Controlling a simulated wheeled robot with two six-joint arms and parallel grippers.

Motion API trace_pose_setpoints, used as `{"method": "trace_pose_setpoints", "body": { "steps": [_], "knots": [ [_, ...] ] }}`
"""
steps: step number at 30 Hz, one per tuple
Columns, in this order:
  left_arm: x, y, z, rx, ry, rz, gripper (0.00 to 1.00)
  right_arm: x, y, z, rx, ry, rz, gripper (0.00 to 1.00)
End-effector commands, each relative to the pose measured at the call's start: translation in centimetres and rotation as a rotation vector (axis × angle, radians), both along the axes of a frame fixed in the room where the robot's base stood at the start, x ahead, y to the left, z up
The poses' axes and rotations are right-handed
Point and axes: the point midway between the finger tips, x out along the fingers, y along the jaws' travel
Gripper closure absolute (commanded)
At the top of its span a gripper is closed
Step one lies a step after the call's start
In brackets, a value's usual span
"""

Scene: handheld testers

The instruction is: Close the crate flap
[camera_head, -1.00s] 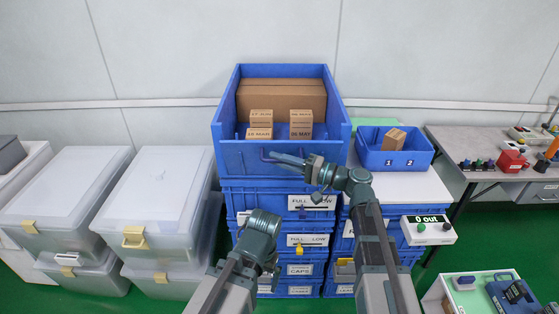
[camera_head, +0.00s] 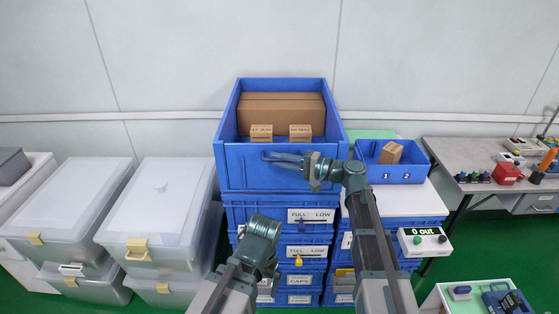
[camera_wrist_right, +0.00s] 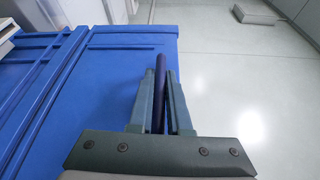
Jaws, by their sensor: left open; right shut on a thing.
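The blue crate (camera_head: 333,110) stands on top of a stack of blue bins and holds cardboard boxes. Its front flap (camera_head: 245,178) stands up across the front and hides the lower part of the boxes. In the right wrist view the right gripper (camera_wrist_right: 161,75) is shut on a thin dark blue strip, the flap's edge, beside a broad blue panel (camera_wrist_right: 115,65). My left gripper (camera_head: 264,230) is lower, in front of the stacked bins, apart from the flap. Its fingers are hard to make out.
Cardboard boxes (camera_head: 282,108) fill the crate's back. Lidded clear boxes (camera_head: 165,205) stand to the left. A counter reading 0 out (camera_head: 424,241) sits at the right.

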Motion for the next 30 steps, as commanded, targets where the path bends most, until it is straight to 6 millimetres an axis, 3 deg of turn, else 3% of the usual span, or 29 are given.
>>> {"method": "trace_pose_setpoints", "body": {
  "steps": [6,7,12,23,30],
  "knots": [
    [0.0,0.0,0.0,0.000,0.000,0.000,0.00,0.3,-0.1,0.1,0.002,-0.001,-0.004,1.00],
    [0.0,0.0,0.0,0.000,0.000,0.000,0.00,0.3,-0.1,0.1,0.003,-0.002,-0.004,0.80],
    [0.0,0.0,0.0,0.000,0.000,0.000,0.00,0.2,-0.1,0.1,0.002,-0.001,-0.003,0.54],
    [0.0,0.0,0.1,0.000,0.000,0.000,0.00,-0.1,-0.7,0.1,0.002,-0.001,-0.003,0.54],
    [0.0,0.0,0.3,0.000,0.000,0.000,0.00,-1.8,-4.8,0.3,0.002,-0.001,-0.007,0.54]
  ]
}}
